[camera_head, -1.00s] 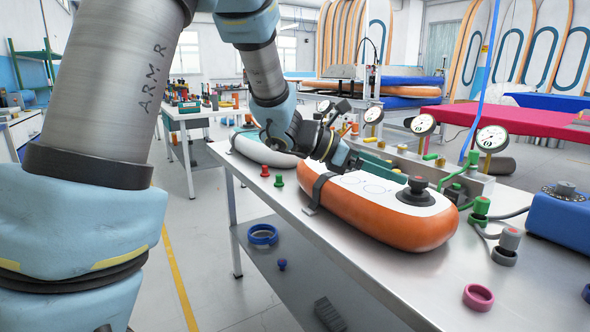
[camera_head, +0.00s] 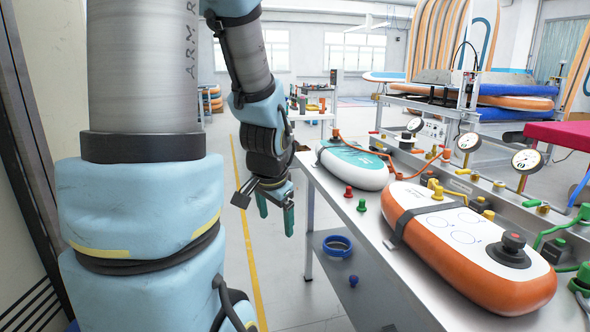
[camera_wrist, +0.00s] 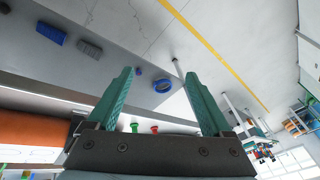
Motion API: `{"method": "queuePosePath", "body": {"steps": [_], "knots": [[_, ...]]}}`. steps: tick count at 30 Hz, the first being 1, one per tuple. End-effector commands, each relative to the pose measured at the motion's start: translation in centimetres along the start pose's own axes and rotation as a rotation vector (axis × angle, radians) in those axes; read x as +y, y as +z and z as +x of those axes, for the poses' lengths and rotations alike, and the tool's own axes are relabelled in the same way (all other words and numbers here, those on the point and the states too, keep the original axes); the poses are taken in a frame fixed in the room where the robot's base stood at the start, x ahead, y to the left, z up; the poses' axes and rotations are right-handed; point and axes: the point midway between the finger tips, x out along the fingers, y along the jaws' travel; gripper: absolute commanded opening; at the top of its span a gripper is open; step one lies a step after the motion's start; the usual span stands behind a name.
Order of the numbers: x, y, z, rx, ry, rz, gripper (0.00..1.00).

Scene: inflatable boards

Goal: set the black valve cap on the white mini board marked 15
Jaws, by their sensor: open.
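A white-topped board with orange sides (camera_head: 410,222) lies strapped on the metal table in the head view, with outlined circles on top. A black round fitting with a dull red top (camera_head: 511,248) stands on its near end. A smaller teal and white board (camera_head: 352,168) lies farther along the table. I cannot read a 15 on either board, nor pick out a separate black valve cap with certainty. My gripper (camera_head: 276,212) hangs open and empty beside the table's left edge, apart from both boards. Its green fingers are spread in the wrist view (camera_wrist: 158,75).
A red cap (camera_head: 348,191) and a green cap (camera_head: 362,206) stand near the table (camera_head: 325,190) edge. A blue ring (camera_head: 337,246) and a small blue part (camera_head: 353,281) lie on the lower shelf. Gauges (camera_head: 468,142) line the back. The floor at left is clear.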

Motion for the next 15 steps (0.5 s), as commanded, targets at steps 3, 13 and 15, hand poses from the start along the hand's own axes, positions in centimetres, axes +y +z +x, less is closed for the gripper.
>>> {"method": "queuePosePath", "body": {"steps": [3,13,15], "knots": [[1.1,4.1,-1.7,-0.130,0.055,-0.355,0.84],[2.6,6.7,-2.5,-0.233,0.093,-0.621,0.84],[2.6,6.6,-2.5,-0.232,0.093,-0.620,0.84]]}}
